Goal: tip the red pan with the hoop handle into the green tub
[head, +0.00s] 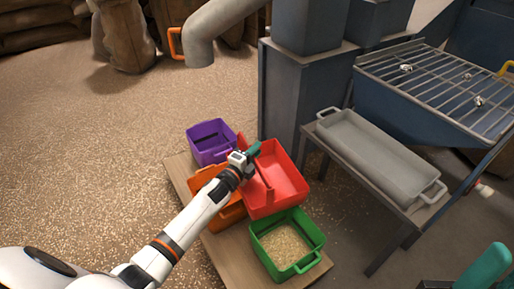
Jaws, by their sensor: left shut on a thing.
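The red pan (285,182) is in the middle of the head view, beside the orange tub and just behind the green tub. Its inside faces me and looks empty. Its red hoop handle (266,174) rises near the pan's left side. My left gripper (252,152), with teal fingers, is shut on the handle at the pan's upper left. I cannot tell whether the pan is lifted clear of the board. The green tub (313,234) stands upright at the near end and holds pale grain. A teal finger of my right gripper (486,268) shows at the lower right.
A purple tub (207,158) and an orange tub (232,214) share the wooden board (222,245). A blue-grey machine casing (285,90) and a pipe (215,25) stand behind. Grain covers the open floor at left.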

